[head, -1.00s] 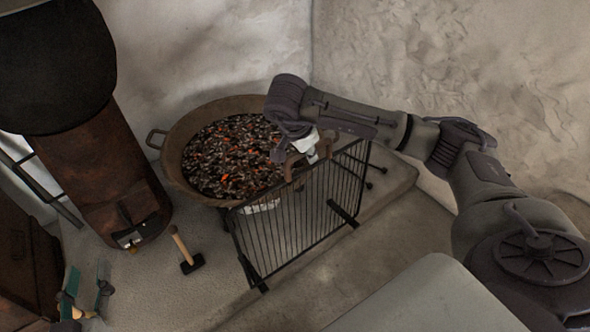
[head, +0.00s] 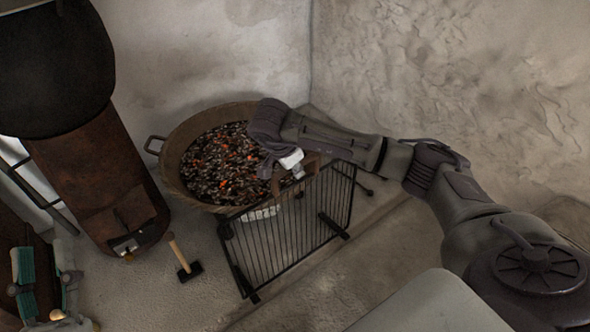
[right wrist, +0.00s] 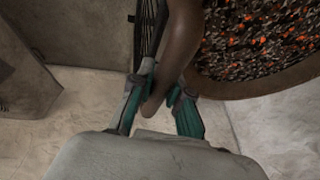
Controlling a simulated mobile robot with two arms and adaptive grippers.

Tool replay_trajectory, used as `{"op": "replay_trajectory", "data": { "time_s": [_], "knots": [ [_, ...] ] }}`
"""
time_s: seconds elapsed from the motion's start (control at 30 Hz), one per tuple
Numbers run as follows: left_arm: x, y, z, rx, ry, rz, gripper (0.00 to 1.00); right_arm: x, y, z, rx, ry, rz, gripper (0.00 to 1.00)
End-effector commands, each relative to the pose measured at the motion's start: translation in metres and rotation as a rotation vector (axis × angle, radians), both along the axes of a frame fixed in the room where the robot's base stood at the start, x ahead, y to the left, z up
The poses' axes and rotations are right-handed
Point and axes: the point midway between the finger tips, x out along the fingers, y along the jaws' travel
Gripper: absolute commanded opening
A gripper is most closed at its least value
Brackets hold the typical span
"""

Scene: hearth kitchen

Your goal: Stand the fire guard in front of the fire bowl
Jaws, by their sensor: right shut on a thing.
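The fire guard (head: 283,240), a black barred panel with feet, is upright at the near right side of the fire bowl (head: 186,191). I cannot tell whether all its feet touch the floor. The bowl is wide and brown, full of dark and glowing coals; it also shows in the right wrist view (right wrist: 235,88). My right gripper (head: 288,180) is shut on the guard's brown top handle (right wrist: 178,50), whose ends are partly hidden. My left gripper (head: 45,280) is at the lower left, empty, fingers apart, away from the guard.
A mallet (head: 185,262) stands on the floor left of the guard. A rusty stove (head: 95,190) is at the left. Walls close off the back and right. A raised stone edge (head: 300,280) runs beside the guard.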

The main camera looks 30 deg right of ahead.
Motion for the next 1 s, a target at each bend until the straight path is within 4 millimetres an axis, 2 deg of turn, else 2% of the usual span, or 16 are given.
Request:
{"op": "replay_trajectory", "data": {
  "time_s": [0.1,0.13,0.27,0.67,0.87,1.0],
  "knots": [
    [0.000,0.000,-0.001,0.000,0.001,0.000,0.40,-0.002,0.001,-0.004,-0.001,0.008,0.002,0.00],
    [0.000,0.000,-0.001,0.000,0.001,0.000,0.40,-0.003,0.001,-0.007,0.000,0.014,0.002,0.20],
    [0.000,0.000,-0.001,0.001,0.002,0.000,0.40,-0.003,0.001,-0.007,0.000,0.013,0.002,0.41],
    [0.002,0.000,-0.002,0.005,0.018,0.001,0.40,-0.002,0.002,0.001,0.000,0.006,0.002,0.42],
    [0.015,0.001,-0.027,0.054,0.193,0.012,0.40,-0.005,0.010,0.023,0.001,0.005,0.004,0.42],
    [0.022,0.003,-0.054,0.100,0.359,0.022,0.40,-0.009,0.019,0.044,0.001,0.004,0.005,0.42]
  ]
}}
